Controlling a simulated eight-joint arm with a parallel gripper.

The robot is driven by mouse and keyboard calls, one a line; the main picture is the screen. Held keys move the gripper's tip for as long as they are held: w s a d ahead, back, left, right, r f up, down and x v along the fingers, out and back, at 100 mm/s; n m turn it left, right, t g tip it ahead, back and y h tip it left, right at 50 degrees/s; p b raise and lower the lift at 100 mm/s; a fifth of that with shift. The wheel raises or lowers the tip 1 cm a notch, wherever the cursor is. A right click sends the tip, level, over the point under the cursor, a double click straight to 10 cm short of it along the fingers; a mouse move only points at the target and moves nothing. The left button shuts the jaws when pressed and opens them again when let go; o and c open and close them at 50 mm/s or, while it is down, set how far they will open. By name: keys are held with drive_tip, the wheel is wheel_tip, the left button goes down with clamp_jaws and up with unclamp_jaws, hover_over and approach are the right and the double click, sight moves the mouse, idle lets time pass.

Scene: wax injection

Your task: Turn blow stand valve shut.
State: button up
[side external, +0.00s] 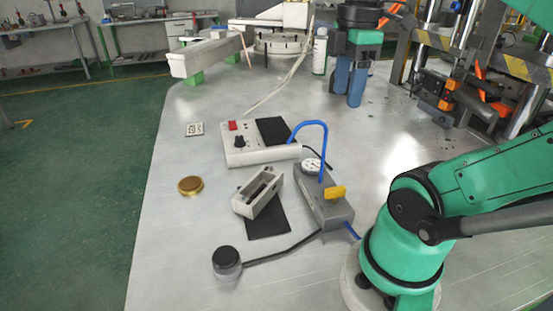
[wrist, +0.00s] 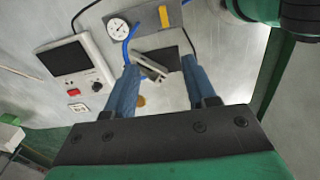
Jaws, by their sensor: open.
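The blow stand (side external: 318,205) is a long grey box with a round gauge (side external: 312,166), a looped blue tube (side external: 326,140) and a yellow valve handle (side external: 336,192). The handle lies across the box's length. In the wrist view the yellow handle (wrist: 164,16) is near the top edge, right of the gauge (wrist: 118,28). My gripper (side external: 348,103) is open and empty, raised in the air behind the blow stand, apart from the valve. Its blue fingers (wrist: 160,66) are spread wide in the wrist view.
A white control box (side external: 258,150) stands left of the blow stand. A pale holder (side external: 258,193) on a black mat (side external: 268,222), a brass disc (side external: 190,185) and a black-topped round piece (side external: 226,258) with a cable lie nearby. Machinery (side external: 450,90) stands at the back right.

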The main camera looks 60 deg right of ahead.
sight(336, 189)
drive_tip(key=shift+n, duration=0.3)
drive_tip(key=f, duration=1.9)
drive_tip(key=shift+s+f, duration=0.1)
drive_tip(key=shift+s, duration=0.25)
clamp_jaws()
